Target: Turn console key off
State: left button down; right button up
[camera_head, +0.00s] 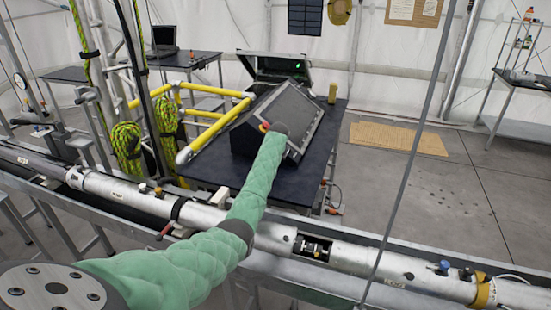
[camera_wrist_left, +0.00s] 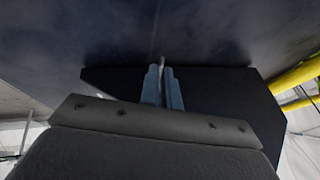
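The console (camera_head: 284,112) is a dark, slanted-front box on a dark table. My left arm comes in from the lower left in a green sleeve, and its wrist end reaches the console's front, hiding the gripper there. In the left wrist view, my left gripper (camera_wrist_left: 163,85) has two blue fingers nearly together, pointing at a dark surface. A thin pale piece (camera_wrist_left: 162,60), seemingly the console key, stands between the fingertips. Its turned position is too small to tell. My right gripper is in no view.
A red and yellow knob (camera_head: 263,127) sits on the console beside my wrist. An open case with a screen (camera_head: 275,67) stands behind it. Yellow rails (camera_head: 205,136) run on the left. A long metal tube (camera_head: 135,192) crosses in front, under my arm. Open floor lies right.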

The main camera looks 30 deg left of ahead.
pick_arm(q)
jog(key=shift+s+a+f+h, duration=0.1)
jog(key=shift+a+h, duration=0.05)
jog(key=shift+h, duration=0.45)
jog(key=shift+a+n+h, duration=0.2)
jog(key=shift+n+h, duration=0.1)
jog(key=shift+h, duration=0.4)
jog(key=shift+t, duration=0.3)
jog(key=c, duration=1.6)
grip_release()
